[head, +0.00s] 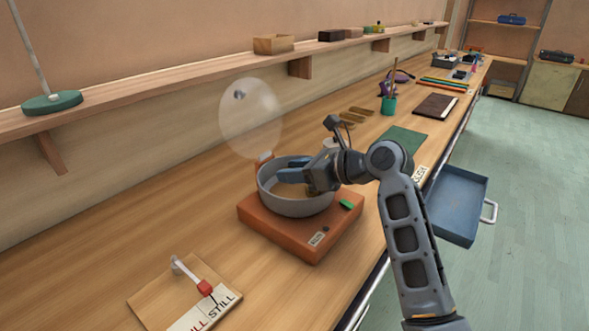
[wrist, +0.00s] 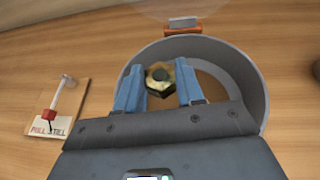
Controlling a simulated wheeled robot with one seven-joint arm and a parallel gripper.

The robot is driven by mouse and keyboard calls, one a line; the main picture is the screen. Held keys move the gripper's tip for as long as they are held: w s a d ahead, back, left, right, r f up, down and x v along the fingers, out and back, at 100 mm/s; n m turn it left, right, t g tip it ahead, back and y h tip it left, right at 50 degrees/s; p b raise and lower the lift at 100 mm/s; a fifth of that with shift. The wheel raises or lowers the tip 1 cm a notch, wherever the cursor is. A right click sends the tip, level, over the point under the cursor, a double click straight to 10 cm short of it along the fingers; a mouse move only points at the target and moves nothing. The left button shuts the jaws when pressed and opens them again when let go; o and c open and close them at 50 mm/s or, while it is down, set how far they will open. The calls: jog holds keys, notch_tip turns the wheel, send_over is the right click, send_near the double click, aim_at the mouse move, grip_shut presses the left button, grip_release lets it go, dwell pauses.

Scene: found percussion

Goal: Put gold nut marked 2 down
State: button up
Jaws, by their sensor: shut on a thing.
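In the head view my gripper (head: 280,175) reaches into the pan (head: 296,207) from the right, and the nut is hidden there. The pan stands on an orange-brown base (head: 280,235) with a small label and a green part. I cannot tell whether the nut touches the pan's floor.
A board with a red-tipped lever and a STILL label (head: 190,295) lies at front left. A green pen cup (head: 388,105) and a dark green mat (head: 402,140) are farther back. A blue drawer (head: 460,205) stands open at right.

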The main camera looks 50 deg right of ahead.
jog(key=shift+f, duration=0.5)
jog(key=o, duration=1.1)
jog(key=shift+r, duration=0.3)
jog(key=v, duration=1.2)
jog(key=shift+r, duration=0.35)
